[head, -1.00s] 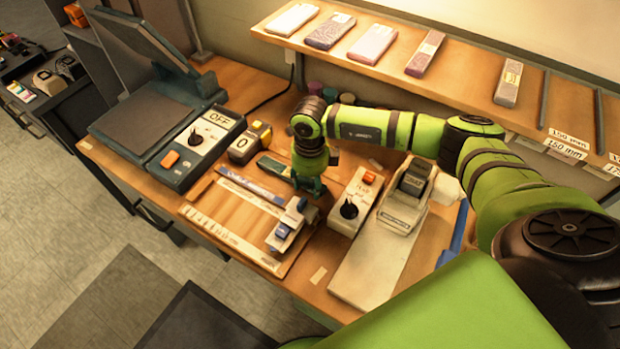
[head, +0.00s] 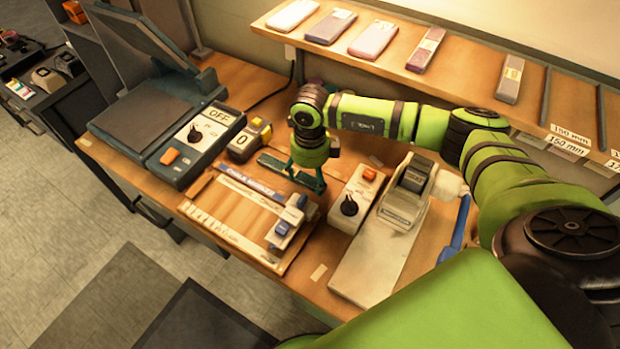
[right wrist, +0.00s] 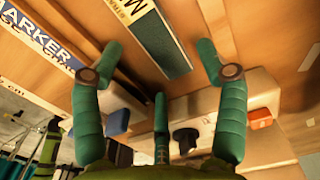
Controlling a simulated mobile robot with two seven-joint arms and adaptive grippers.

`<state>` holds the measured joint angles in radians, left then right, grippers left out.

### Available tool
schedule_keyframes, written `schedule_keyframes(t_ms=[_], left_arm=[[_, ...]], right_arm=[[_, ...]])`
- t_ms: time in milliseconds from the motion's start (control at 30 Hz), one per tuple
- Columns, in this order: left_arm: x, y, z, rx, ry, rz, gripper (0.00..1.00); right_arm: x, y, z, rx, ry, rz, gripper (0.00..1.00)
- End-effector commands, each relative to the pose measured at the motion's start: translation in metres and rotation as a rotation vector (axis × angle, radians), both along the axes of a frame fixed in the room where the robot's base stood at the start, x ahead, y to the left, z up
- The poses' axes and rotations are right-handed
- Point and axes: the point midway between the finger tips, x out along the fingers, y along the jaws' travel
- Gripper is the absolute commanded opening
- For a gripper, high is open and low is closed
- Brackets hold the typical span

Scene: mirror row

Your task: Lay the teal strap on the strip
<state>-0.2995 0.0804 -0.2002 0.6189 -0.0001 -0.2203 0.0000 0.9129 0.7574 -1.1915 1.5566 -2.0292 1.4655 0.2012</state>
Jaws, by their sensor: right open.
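The teal strap (head: 273,163) lies on the bench behind the wooden board. In the right wrist view the strap (right wrist: 163,48), dark teal with a pale lettered label, lies between my spread fingers. My right gripper (head: 308,185) is open and empty, pointing down over the strap's right end; its fingers also show in the right wrist view (right wrist: 163,68). A blue-and-white strip marked "MARKER" (right wrist: 40,38) runs along the board's back edge, left of the strap in that view. I cannot tell whether this is the task's strip. My left gripper is out of view.
The wooden board (head: 225,210) carries a grey slider with a blue block (head: 281,229). A knobbed control box (head: 352,197) and a pale sealer-like device (head: 400,205) stand close to the right. A flat press (head: 150,125) stands at left. Wrapped packs line the shelf (head: 400,85).

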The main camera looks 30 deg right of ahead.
Motion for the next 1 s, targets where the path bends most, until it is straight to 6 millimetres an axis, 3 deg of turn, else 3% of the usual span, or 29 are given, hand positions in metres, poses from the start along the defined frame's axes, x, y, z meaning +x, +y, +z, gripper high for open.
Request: schedule_keyframes(t_ms=[200, 433, 633, 1000], left_arm=[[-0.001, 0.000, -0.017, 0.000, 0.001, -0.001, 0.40], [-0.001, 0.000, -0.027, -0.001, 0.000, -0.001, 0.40], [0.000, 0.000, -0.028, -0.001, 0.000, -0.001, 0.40], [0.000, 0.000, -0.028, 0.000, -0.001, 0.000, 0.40]], right_arm=[[0.001, 0.000, 0.047, 0.001, -0.006, 0.003, 0.74], [0.001, 0.000, 0.087, 0.000, -0.004, 0.001, 0.74], [0.000, 0.000, 0.101, -0.001, -0.001, 0.001, 0.74], [0.000, 0.000, 0.102, 0.000, 0.000, 0.001, 0.74]])
